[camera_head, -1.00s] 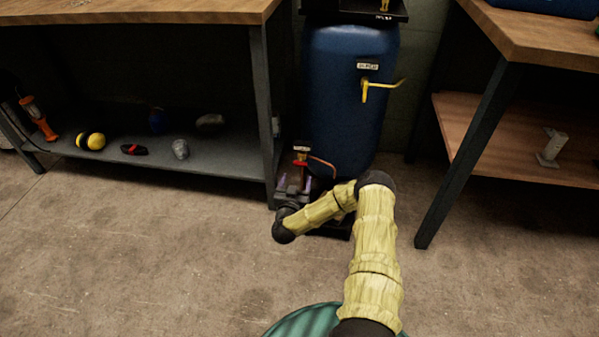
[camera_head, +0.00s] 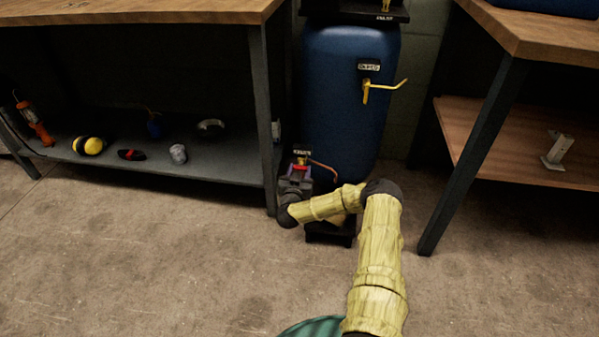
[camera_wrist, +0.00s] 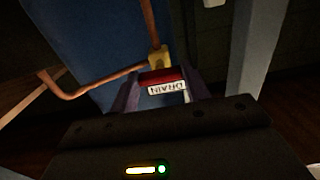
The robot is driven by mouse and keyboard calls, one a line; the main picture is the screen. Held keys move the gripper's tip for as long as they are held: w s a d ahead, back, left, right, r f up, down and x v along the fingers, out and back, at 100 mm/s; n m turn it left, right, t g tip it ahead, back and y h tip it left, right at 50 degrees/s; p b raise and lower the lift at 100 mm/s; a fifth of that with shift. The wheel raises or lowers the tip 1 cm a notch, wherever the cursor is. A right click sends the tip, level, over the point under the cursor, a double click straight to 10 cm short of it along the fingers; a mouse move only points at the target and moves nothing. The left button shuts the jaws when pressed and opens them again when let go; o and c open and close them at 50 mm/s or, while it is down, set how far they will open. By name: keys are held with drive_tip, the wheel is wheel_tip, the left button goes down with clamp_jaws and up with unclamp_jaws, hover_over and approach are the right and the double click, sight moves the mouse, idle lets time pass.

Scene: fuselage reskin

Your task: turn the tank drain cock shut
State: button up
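The drain cock has a red handle (camera_head: 300,167) low on the front of the blue tank (camera_head: 345,95). In the wrist view the red handle (camera_wrist: 162,76) lies crosswise, with a brass-coloured body (camera_wrist: 158,56) behind it and a white DRAIN label (camera_wrist: 167,87) in front. My gripper (camera_head: 296,174) is at the cock. In the wrist view my gripper (camera_wrist: 161,84) has its purple fingers wide apart, one at each end of the handle. Whether they touch it I cannot tell. My wrist hides part of the cock's surroundings in the head view.
A copper pipe (camera_wrist: 95,84) runs from the cock. A yellow lever (camera_head: 384,86) sits higher on the tank. A left bench leg (camera_head: 262,110) stands close beside my gripper. A right bench (camera_head: 545,40) stands across the gap. The floor in front is clear.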

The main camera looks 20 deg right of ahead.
drive_tip(key=shift+r+m+p, duration=0.25)
drive_tip(key=shift+m+p, duration=0.15)
drive_tip(key=shift+p, duration=0.9)
drive_tip(key=shift+c, duration=0.3)
drive_tip(key=m+p, duration=0.1)
drive_tip(key=p, duration=0.1)
drive_tip(key=shift+p, duration=0.4)
drive_tip(key=m+p, duration=0.2)
drive_tip(key=m, duration=0.2)
drive_tip(key=shift+f, duration=0.15)
drive_tip(key=m+p, duration=0.1)
drive_tip(key=m, duration=1)
drive_tip(key=shift+f+m+p, duration=0.15)
drive_tip(key=shift+m+p, duration=0.25)
drive_tip(key=o, duration=1)
